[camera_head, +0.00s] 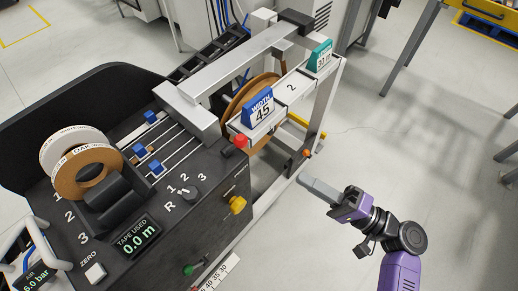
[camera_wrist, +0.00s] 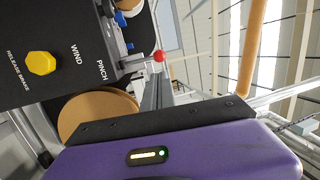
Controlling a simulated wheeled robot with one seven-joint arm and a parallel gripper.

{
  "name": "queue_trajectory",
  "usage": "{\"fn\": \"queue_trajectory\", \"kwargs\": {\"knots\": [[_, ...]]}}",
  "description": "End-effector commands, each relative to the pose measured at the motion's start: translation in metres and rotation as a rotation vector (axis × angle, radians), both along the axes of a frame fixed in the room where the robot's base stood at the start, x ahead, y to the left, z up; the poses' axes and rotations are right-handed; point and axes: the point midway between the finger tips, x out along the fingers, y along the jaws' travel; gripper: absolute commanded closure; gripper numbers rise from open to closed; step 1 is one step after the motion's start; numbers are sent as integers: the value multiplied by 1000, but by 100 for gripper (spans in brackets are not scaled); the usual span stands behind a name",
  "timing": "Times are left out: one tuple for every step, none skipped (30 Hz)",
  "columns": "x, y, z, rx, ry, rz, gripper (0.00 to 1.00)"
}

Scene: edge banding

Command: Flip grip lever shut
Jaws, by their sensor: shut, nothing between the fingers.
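A red ball knob (camera_head: 241,141) stands at the top right corner of the black machine panel. A red knob also shows in the wrist view (camera_wrist: 159,56), close to a pale metal bracket. A small orange knob (camera_head: 307,153) sits on the frame to the right. The fingers look apart from both knobs.
The black panel carries a yellow brake knob (camera_head: 237,204), a green button (camera_head: 192,269) and a tape readout (camera_head: 136,238). A blue "WIDTH 45" sign (camera_head: 258,108) stands on the white tray. A brown roll (camera_head: 247,98) sits behind. The floor right of my arm is clear.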

Motion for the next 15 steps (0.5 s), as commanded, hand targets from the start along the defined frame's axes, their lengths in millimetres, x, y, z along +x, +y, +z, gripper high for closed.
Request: {"fn": "queue_trajectory", "kwargs": {"knots": [[2,6,3,0,0,3,100],[4,10,4,0,0,3,100],[7,16,5,-1,-1,5,100],[9,21,7,-1,-1,5,100],[12,25,8,0,-1,4,100],[15,33,9,-1,-1,5,100],[18,38,10,-1,0,5,100],[20,43,12,-1,0,5,100],[24,50,13,-1,-1,6,100],[27,55,15,-1,-1,5,100],[29,61,16,-1,0,5,100],[33,67,17,-1,0,4,100],[35,72,18,-1,-1,5,100],[38,77,19,0,-1,4,100],[41,84,20,-1,-1,5,100]]}}
